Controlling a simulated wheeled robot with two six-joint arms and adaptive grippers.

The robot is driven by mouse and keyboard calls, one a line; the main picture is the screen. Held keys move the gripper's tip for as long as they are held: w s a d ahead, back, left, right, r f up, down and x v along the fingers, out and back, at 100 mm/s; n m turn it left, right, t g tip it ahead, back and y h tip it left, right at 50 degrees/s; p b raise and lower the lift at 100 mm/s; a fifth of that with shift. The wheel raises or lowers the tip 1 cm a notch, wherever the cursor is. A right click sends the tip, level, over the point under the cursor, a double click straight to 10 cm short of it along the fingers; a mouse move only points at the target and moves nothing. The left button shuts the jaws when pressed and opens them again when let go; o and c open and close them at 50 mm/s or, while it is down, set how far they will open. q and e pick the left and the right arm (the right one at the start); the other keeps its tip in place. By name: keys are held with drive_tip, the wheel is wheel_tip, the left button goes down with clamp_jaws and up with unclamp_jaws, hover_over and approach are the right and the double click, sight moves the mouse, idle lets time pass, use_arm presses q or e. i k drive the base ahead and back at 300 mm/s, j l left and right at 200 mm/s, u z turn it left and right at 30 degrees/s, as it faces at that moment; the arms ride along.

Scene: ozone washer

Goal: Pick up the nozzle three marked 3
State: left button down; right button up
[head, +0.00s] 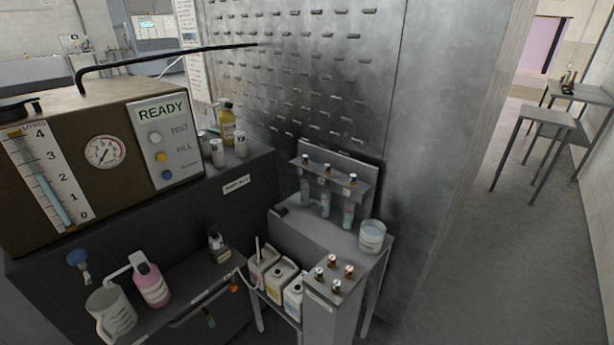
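No marking "3" on a nozzle can be read at this size. Several small metallic pieces, possibly nozzles, stand on top of a narrow grey box at the lower middle: a copper-coloured one at the back (332,260), another copper-coloured one at the right (348,271), a greenish one at the left (319,273) and a greenish one at the front (336,286). Three capped pale tubes hang in a grey rack (330,174) behind them; their small tags are too small to read. Neither of my grippers is in view.
A brown machine (85,120) with a READY display fills the left. A clear beaker (372,236) stands at the right of the bench. White jugs (279,278) sit on a low shelf beside the grey box. A pink bottle (152,284) is at lower left. Open floor (490,270) lies right.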

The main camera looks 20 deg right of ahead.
sight(352, 178)
drive_tip(key=i+l+u, duration=0.15)
drive_tip(key=l+u, duration=0.15)
drive_tip(key=l, duration=0.75)
drive_tip(key=l+u, duration=0.3)
drive_tip(key=l, duration=0.7)
